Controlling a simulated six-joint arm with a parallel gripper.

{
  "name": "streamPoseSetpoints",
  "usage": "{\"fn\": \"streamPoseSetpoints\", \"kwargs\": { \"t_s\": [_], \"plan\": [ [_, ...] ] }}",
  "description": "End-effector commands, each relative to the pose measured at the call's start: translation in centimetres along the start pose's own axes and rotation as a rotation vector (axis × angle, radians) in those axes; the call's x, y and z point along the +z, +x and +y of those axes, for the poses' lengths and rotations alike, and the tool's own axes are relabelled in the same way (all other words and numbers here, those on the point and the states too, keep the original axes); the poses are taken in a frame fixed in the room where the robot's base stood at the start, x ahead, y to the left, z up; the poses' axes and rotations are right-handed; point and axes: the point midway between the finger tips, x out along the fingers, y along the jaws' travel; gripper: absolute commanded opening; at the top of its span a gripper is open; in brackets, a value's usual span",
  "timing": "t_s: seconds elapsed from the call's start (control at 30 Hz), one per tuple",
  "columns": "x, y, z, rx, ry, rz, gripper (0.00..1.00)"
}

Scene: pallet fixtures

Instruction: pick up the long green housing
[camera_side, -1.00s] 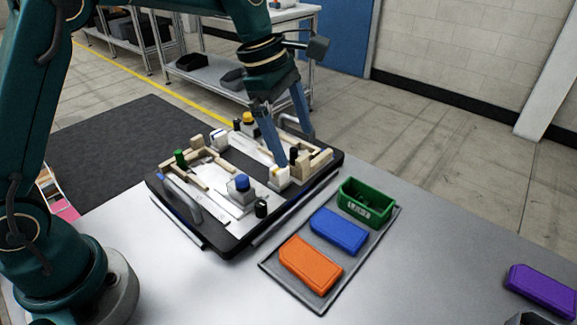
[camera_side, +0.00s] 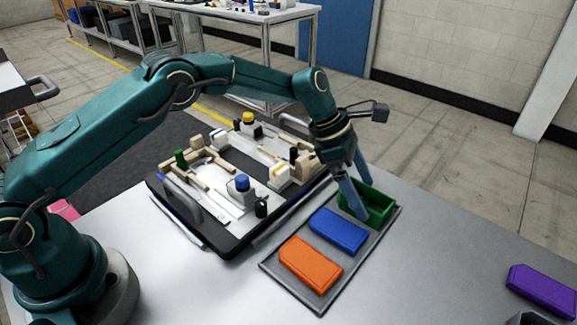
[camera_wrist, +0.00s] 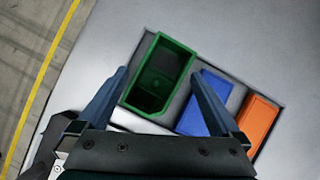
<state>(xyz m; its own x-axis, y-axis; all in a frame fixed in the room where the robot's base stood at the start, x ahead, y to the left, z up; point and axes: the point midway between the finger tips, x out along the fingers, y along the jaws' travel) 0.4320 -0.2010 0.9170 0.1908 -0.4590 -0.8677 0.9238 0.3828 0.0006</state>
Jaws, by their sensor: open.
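The long green housing (camera_side: 378,206) is an open-topped box at the far end of the grey tray (camera_side: 328,292). In the wrist view the green housing (camera_wrist: 148,104) shows its hollow inside and lies between the finger lines, nearer the left finger. My gripper (camera_side: 360,197) is open and empty, with its fingers down close to the housing. In the wrist view my gripper (camera_wrist: 166,86) has its fingers wide apart, the right one over the blue housing. I cannot tell whether a fingertip touches the green housing. The fingers hide part of it in the side view.
A blue housing (camera_side: 338,230) and an orange housing (camera_side: 310,264) lie in the same tray. A black-edged pallet (camera_side: 228,243) with several fixtures stands to the left. A purple housing (camera_side: 541,289) lies at far right. The table between is clear.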

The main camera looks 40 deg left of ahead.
Motion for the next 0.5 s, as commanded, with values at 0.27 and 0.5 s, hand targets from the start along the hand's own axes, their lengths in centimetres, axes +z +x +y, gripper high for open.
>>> {"fn": "streamPoseSetpoints", "kwargs": {
  "t_s": [0.27, 0.5],
  "plan": [
    [0.01, 0.10, -0.01, 0.000, 0.000, 0.000, 0.92],
    [-0.01, 0.11, -0.02, -0.001, 0.000, 0.001, 0.06]
  ]
}}
